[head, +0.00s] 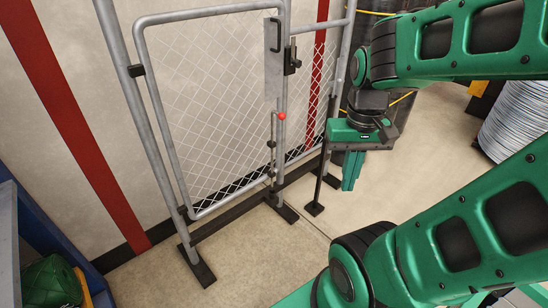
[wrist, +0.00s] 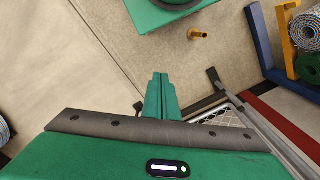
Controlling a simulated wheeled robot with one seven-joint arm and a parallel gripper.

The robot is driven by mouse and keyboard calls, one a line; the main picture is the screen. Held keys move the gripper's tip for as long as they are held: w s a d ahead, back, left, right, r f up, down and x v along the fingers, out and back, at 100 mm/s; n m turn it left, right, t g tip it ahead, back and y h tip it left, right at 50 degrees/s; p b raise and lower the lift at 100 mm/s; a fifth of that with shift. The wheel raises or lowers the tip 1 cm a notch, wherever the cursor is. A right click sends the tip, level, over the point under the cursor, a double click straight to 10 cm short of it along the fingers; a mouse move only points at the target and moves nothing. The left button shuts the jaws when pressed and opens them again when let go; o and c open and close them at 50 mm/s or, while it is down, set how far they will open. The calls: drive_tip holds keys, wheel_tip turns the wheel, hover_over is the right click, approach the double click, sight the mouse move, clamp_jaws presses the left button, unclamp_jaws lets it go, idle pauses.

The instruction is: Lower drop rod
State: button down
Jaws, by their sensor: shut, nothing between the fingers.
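The shut fingers also show in the wrist view (wrist: 160,82). I cannot make out the rod or knob in the wrist view.
A latch plate (head: 273,55) is on the gate above the knob. Black feet (head: 282,209) of the frame stand on the floor. A wire coil (head: 518,120) is at the right. A blue rack (wrist: 265,45) and a small brass-coloured cylinder (wrist: 198,33) show in the wrist view.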

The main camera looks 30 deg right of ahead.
idle(0.4)
drive_tip(key=c, duration=2.2)
unclamp_jaws()
drive_tip(key=o, duration=0.8)
drive_tip(key=shift+d+r+n, duration=0.15)
drive_tip(key=shift+r+n, duration=0.05)
drive_tip(key=shift+n, duration=0.1)
drive_tip(key=shift+c, duration=0.2)
drive_tip(key=w+d+f+n+t+y, duration=0.15)
drive_tip(key=w+f+n, duration=0.4)
drive_tip(key=w, duration=0.75)
drive_tip(key=w+f+n+t+y, duration=0.2)
drive_tip(key=w+f+n+t, duration=0.15)
drive_tip(key=w+f, duration=0.6)
drive_tip(key=m+t, duration=0.1)
drive_tip(key=t, duration=1.2)
approach(282, 116)
drive_tip(key=shift+h, duration=0.45)
drive_tip(key=w, duration=0.7)
drive_tip(key=w+a, duration=0.1)
drive_tip(key=w, duration=0.3)
drive_tip(key=shift+f, duration=0.25)
